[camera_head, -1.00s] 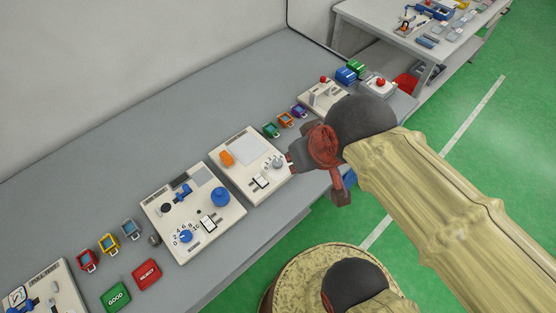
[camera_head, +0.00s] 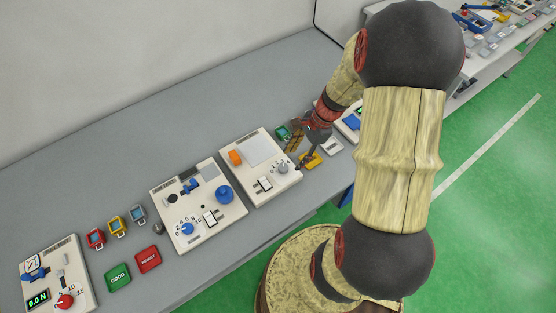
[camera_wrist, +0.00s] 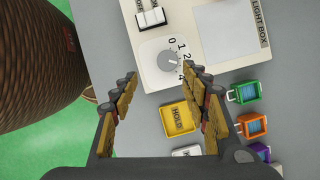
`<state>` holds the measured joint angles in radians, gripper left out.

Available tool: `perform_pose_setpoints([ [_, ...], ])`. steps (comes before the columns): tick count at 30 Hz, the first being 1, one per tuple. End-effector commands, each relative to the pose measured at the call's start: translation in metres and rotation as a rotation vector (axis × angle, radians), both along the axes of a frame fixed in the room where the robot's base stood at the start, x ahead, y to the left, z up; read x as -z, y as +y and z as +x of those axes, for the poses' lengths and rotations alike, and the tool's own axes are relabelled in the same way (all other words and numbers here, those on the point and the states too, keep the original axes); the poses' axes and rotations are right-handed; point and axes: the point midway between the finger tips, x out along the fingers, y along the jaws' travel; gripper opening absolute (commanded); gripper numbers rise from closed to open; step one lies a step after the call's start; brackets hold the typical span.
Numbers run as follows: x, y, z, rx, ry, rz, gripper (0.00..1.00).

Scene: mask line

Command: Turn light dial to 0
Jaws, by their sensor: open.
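The light dial (camera_wrist: 168,61) is a round grey knob on the white light box panel (camera_wrist: 228,61), with numbers around it including 0, 1, 2 and 4. Its exact setting is hard to read. In the head view the dial (camera_head: 283,168) sits near the right front corner of the light box (camera_head: 251,186). My gripper (camera_wrist: 160,76) is open and empty. In the wrist view its two fingertips stand on either side of the dial's lower area, apart from the knob. In the head view my gripper (camera_head: 304,158) is just right of the dial.
A yellow HOLD tray (camera_wrist: 179,119) lies beside the light box, under my fingers. A white rocker switch (camera_wrist: 152,17) is beside the dial. Another panel (camera_head: 169,218) with a blue knob is to the left.

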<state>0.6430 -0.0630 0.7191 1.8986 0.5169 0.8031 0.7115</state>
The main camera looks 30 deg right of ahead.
Motion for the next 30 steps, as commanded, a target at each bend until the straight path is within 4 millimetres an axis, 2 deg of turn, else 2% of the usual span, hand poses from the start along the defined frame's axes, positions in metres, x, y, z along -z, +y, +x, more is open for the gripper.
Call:
perform_pose_setpoints([
  [2,-0.005,-0.004,0.010,0.081,0.003,0.003,0.46],
  [8,-0.002,-0.002,0.012,0.174,0.033,0.014,0.46],
  [21,0.054,0.020,0.019,0.172,0.035,0.014,0.46],
  [30,0.067,0.025,0.022,0.174,0.033,0.012,0.46],
])
